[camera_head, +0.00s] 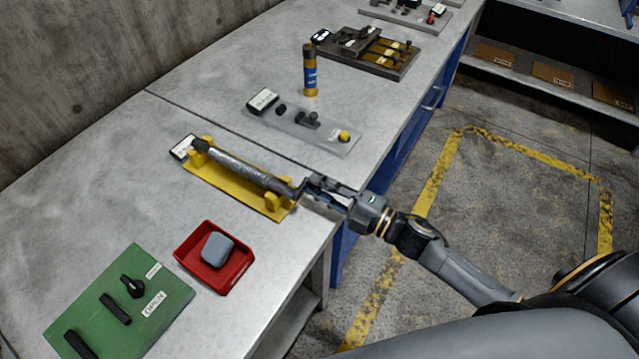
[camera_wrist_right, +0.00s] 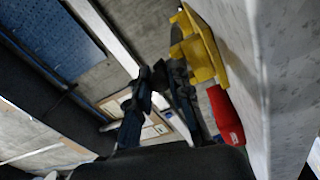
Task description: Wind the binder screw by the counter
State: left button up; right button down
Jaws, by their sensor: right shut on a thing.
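The binder screw (camera_head: 235,169) is a dark grey threaded rod lying across two yellow supports on a yellow base (camera_head: 219,187), near the bench's front edge. A small counter (camera_head: 184,147) with a white face stands at its far left end; its reading is too small to make out. My right gripper (camera_head: 309,188) is at the screw's near right end, shut on its dark crank handle, which the fingers mostly hide. In the right wrist view, the fingers (camera_wrist_right: 160,80) close on a dark part beside the yellow support (camera_wrist_right: 200,52). My left gripper is out of view.
A red tray (camera_head: 240,275) with a grey block and a green panel (camera_head: 152,322) with dark parts lie nearer. Beyond the screw are a grey plate (camera_head: 325,139) and a yellow-blue cylinder (camera_head: 310,72). The bench left of the screw is clear.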

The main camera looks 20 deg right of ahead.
jog(key=shift+f+m, duration=0.4)
jog(key=shift+m, duration=0.8)
jog(key=shift+f, duration=0.1)
jog(key=c, duration=1.2)
grip_release()
jog(key=shift+w, duration=0.15)
jog(key=v, duration=1.2)
